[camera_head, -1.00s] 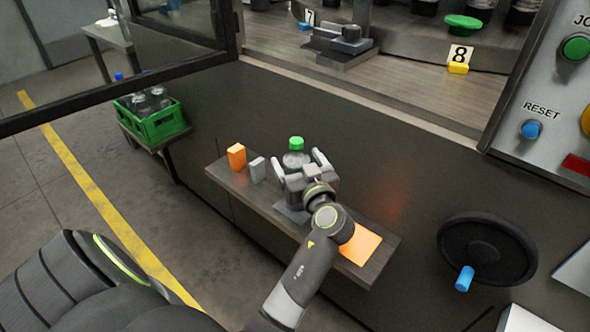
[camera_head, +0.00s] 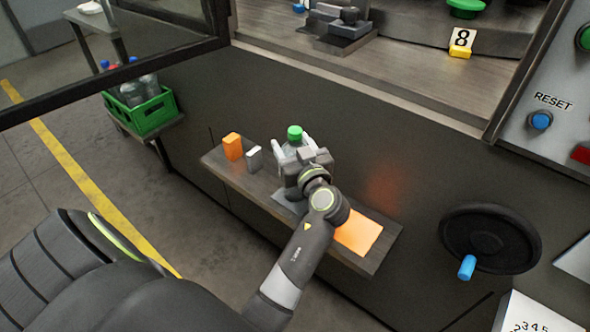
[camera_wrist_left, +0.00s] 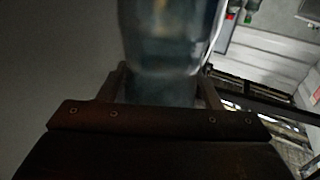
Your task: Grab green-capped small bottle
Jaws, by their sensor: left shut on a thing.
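The small bottle with the green cap (camera_head: 294,132) stands upright at the narrow shelf (camera_head: 222,167) on the machine's front. Its clear body is partly hidden behind my left gripper (camera_head: 297,154). That gripper is shut on the bottle, with a finger on each side of the body below the cap. In the left wrist view the blurred bluish bottle body (camera_wrist_left: 168,40) fills the space between the two fingers (camera_wrist_left: 162,90). I cannot tell whether the bottle's base touches the shelf. My right gripper is not in view.
An orange pad (camera_head: 360,233) lies on the shelf to the right. A green crate of bottles (camera_head: 150,115) stands at left. A black handwheel (camera_head: 490,238) sticks out at right.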

